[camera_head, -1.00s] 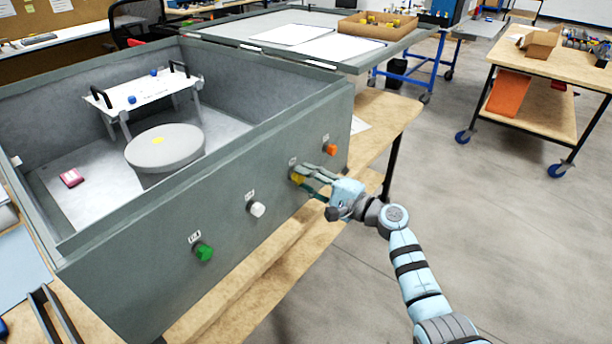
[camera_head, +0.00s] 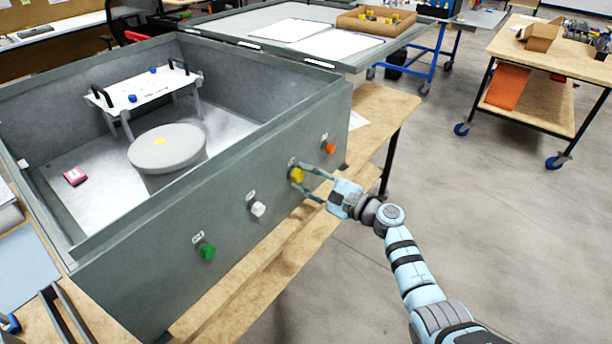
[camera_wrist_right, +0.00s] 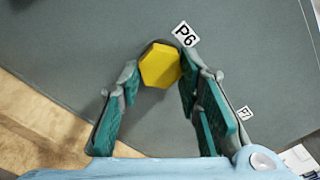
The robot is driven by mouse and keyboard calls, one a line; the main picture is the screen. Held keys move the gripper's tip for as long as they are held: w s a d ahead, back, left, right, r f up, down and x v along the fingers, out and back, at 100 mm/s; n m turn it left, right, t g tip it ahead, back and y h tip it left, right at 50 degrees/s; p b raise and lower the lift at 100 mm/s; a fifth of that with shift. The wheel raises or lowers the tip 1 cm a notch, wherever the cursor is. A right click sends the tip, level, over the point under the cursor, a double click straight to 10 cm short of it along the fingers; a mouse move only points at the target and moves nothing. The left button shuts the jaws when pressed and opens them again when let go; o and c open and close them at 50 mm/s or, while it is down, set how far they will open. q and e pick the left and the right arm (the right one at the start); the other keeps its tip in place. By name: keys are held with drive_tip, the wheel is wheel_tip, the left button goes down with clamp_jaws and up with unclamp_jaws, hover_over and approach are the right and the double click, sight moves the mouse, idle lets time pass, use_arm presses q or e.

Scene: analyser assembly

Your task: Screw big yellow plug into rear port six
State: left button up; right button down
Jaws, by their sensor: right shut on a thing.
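The big yellow plug (camera_head: 297,175) sits at a port on the outer side wall of the grey analyser housing (camera_head: 150,285). In the right wrist view the six-sided yellow plug (camera_wrist_right: 160,66) is at the wall beside the label P6 (camera_wrist_right: 186,34). A dark ring of the port shows along its upper edge. The thread and seating depth are hidden. My right gripper (camera_head: 301,179) is shut on the plug, with one finger on each side, as the right wrist view also shows (camera_wrist_right: 160,80). My left gripper is in neither view.
A green plug (camera_head: 207,251), a white plug (camera_head: 258,209) and an orange plug (camera_head: 329,148) sit in the same wall. The wooden bench (camera_head: 385,115) runs below the housing. The floor right of my arm is clear up to a wheeled cart (camera_head: 545,105).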

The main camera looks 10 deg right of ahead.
drive_tip(key=c, duration=1.1)
unclamp_jaws()
drive_tip(key=shift+a+r, duration=0.1)
drive_tip(key=shift+r, duration=0.15)
drive_tip(key=shift+s+f, duration=0.1)
drive_tip(key=shift+s+d, duration=0.1)
drive_tip(key=shift+d, duration=0.1)
drive_tip(key=p+v, duration=0.1)
drive_tip(key=v, duration=0.5)
drive_tip(key=shift+s+d+p, duration=0.15)
drive_tip(key=shift+s+p, duration=0.15)
drive_tip(key=shift+p, duration=0.1)
drive_tip(key=shift+w, duration=0.1)
